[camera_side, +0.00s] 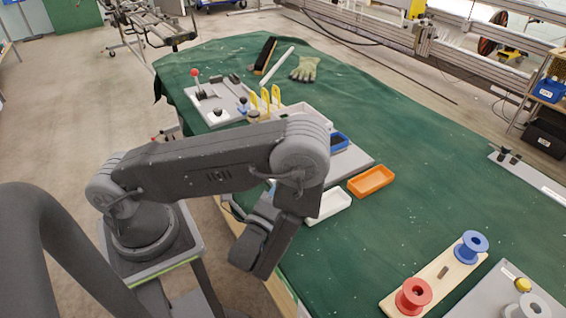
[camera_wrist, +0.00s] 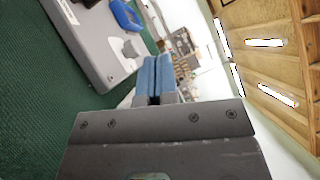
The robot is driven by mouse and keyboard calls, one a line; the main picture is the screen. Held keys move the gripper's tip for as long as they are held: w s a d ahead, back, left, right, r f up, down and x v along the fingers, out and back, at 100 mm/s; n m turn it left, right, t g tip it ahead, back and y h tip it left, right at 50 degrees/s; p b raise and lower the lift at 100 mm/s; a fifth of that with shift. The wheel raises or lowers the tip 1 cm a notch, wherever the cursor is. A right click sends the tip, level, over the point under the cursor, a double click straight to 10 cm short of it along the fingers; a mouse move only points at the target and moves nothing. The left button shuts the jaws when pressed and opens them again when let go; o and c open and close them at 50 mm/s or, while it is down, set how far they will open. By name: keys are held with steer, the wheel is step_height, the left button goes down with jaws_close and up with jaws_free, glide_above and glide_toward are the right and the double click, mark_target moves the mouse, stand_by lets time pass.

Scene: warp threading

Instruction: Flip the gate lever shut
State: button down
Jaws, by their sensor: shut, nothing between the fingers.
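A lever with a red ball knob (camera_side: 195,73) stands roughly upright on a light grey panel (camera_side: 217,112) at the far left of the green table. Which part is the gate is too small to tell. Dark-knobbed parts (camera_side: 243,101) stand on the same panel. My gripper's blue-grey fingers (camera_wrist: 155,78) are shut together and empty in the wrist view. In the side view my arm hides most of the gripper; it is at the near table edge, well apart from the red-knobbed lever.
Yellow upright pieces (camera_side: 265,100) stand beside the panel. Red (camera_side: 413,296) and blue (camera_side: 471,247) spools stand at the near right. A glove (camera_side: 305,69) lies at the back. The right middle is clear.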

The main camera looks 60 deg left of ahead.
steer(key=x, duration=0.5)
steer(key=shift+w+a, duration=0.1)
steer(key=shift+w, duration=0.05)
steer(key=shift+w+a+r, duration=0.1)
steer(key=shift+a+r, duration=0.1)
steer(key=shift+a, duration=0.35)
steer(key=shift+a+r, duration=0.2)
steer(key=shift+a, duration=0.3)
steer(key=shift+w+a+r, duration=0.15)
steer(key=shift+a+r, duration=0.1)
steer(key=shift+a, duration=0.4)
steer(key=n+g, duration=0.1)
steer(key=a+r+n, duration=0.1)
steer(key=n, duration=0.1)
steer(key=shift+a+r+g+h, duration=0.1)
steer(key=shift+r+g+h, duration=0.05)
steer(key=shift+g+h, duration=0.2)
steer(key=a+r+n, duration=0.1)
steer(key=a+r, duration=0.1)
steer(key=a, duration=0.7)
steer(key=shift+a+r+g, duration=0.15)
steer(key=shift+g, duration=0.2)
